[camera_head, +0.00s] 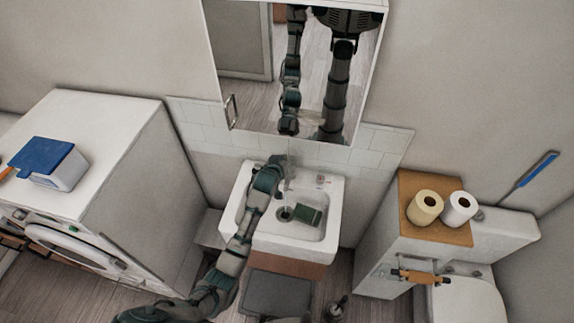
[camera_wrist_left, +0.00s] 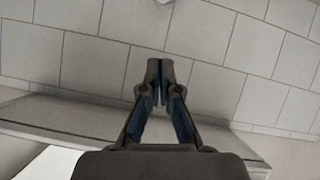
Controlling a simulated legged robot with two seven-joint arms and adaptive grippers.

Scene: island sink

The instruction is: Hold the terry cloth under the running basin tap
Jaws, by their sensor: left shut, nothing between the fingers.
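A small dark green folded cloth (camera_head: 308,215), likely the terry cloth, lies in the white basin (camera_head: 262,240), right of the dark drain. My left arm reaches across the basin's left side to its back edge. My left gripper (camera_head: 277,161) is there by the tap (camera_head: 290,172), which it partly hides; I cannot tell if they touch. In the left wrist view my left gripper (camera_wrist_left: 161,82) has its fingers together with nothing between them, in front of wall tiles. I cannot make out running water. My right gripper is not directly in view.
A mirror cabinet (camera_head: 226,75) hangs above the basin and reflects my arms. A white washing machine (camera_head: 100,135) with a blue-lidded box (camera_head: 50,160) stands left. Two paper rolls (camera_head: 425,208) stand on a wooden top (camera_head: 412,183) at right, by the toilet (camera_head: 465,298).

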